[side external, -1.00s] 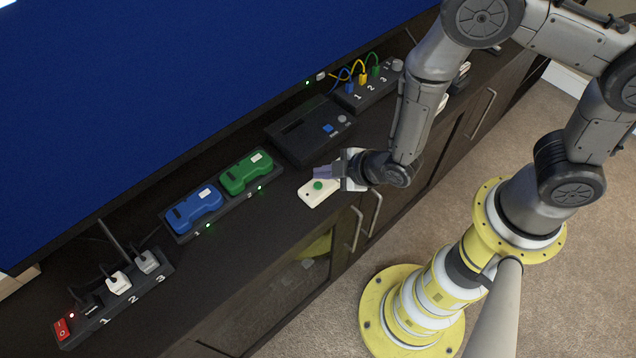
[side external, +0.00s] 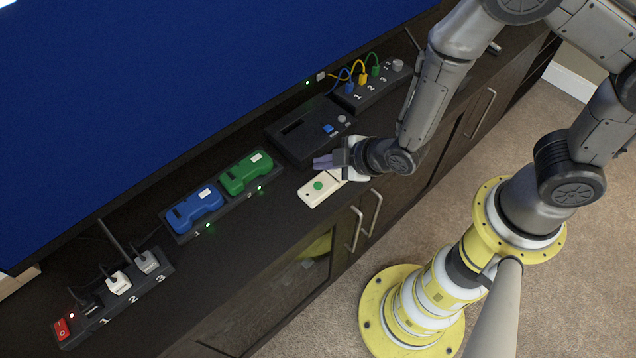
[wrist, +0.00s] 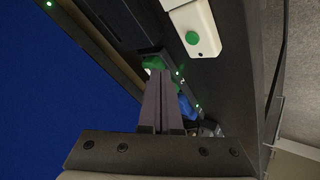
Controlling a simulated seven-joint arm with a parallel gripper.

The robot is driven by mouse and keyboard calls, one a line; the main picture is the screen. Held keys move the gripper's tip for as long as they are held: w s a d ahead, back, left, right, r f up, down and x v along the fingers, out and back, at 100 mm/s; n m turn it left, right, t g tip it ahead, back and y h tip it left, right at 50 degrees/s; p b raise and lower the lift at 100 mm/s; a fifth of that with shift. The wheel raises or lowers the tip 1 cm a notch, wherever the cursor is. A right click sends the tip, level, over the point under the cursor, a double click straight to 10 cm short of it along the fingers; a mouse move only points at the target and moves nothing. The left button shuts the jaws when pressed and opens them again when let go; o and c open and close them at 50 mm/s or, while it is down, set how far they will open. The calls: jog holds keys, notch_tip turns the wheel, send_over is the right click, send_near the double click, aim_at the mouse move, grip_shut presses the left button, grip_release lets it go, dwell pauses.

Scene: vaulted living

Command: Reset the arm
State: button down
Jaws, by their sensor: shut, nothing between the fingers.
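My gripper (side external: 322,162) is shut and empty in the side external view. It is above the cabinet top, just up and right of a white box with a green round button (side external: 318,187) and near the front edge of a black box with a blue button (side external: 306,130). In the wrist view my closed fingers (wrist: 160,78) lie together. The white box (wrist: 194,26) shows at the top right there, apart from the fingers. Part of the green device is hidden behind the fingers.
A blue device (side external: 194,208) and a green device (side external: 246,172) sit in a dark dock. A power strip (side external: 120,300) with a red switch is at lower left. A panel with coloured cables (side external: 366,88) stands behind. A large blue screen (side external: 180,90) rises along the back.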

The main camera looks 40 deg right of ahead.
jog(key=w+d+r+m+t, duration=0.2)
jog(key=w+d+r, duration=0.15)
jog(key=r, duration=0.55)
jog(key=w+d+r+m+t, duration=0.15)
jog(key=w+r, duration=0.25)
jog(key=r, duration=0.6)
jog(key=s+d+r+m, duration=0.1)
jog(key=s+d+r, duration=0.2)
jog(key=r, duration=0.3)
jog(key=s+d+r+m, duration=0.2)
jog(key=s+d+r, duration=0.1)
jog(key=r, duration=0.3)
jog(key=s+d+f+m+g, duration=0.1)
jog(key=s+g, duration=0.1)
jog(key=s, duration=0.5)
jog(key=s+d+f+m+g+h, duration=0.1)
jog(key=s+d+f+m+g, duration=0.1)
jog(key=s, duration=0.4)
jog(key=s+d+f+m+g, duration=0.1)
jog(key=s+m+g, duration=0.1)
jog(key=s, duration=0.5)
jog(key=shift+s+d+f+g+h, duration=0.2)
jog(key=shift+s+d+g+h, duration=0.15)
jog(key=shift+g+h, duration=0.1)
jog(key=shift+w, duration=0.1)
